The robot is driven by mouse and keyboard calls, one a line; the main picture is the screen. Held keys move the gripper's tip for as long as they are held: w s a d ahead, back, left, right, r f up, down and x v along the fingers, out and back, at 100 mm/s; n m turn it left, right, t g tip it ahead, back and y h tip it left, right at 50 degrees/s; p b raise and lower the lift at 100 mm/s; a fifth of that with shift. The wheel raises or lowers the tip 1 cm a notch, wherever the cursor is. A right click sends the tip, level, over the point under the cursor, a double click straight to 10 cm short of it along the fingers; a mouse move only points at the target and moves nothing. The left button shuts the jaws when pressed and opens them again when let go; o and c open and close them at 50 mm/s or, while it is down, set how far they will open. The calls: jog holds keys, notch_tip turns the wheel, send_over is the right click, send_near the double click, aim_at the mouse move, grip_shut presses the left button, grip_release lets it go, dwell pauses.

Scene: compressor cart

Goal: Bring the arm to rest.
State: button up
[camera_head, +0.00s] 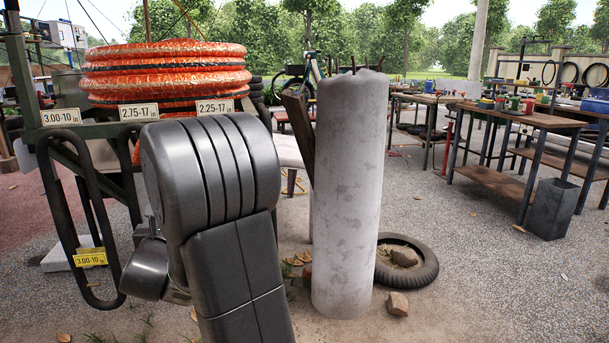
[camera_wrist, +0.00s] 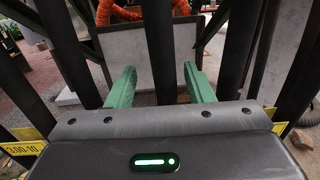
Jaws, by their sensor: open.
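My arm (camera_head: 220,190) is raised and bent in the head view, its dark grey links in front of a tube rack. My gripper (camera_wrist: 159,71) shows in the wrist view as two green fingers, apart. A black inner tube strand (camera_wrist: 162,50) runs down the picture between the two fingers; I cannot tell whether it is between them or beyond. The fingers are not gripping it. My gripper's fingers are hidden behind the arm in the head view.
Black tubes (camera_head: 88,200) hang from a green rack (camera_head: 30,70) close by, one with a yellow tag (camera_head: 90,257). An orange hose coil (camera_head: 165,70) is above. A concrete post (camera_head: 347,190) stands right of my arm. A tyre (camera_head: 420,262) lies beyond; workbenches (camera_head: 520,118) stand right.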

jog(key=shift+w+r+p, duration=0.2)
jog(key=shift+r+p, duration=0.35)
jog(key=shift+p, duration=0.2)
jog(key=shift+f, duration=0.1)
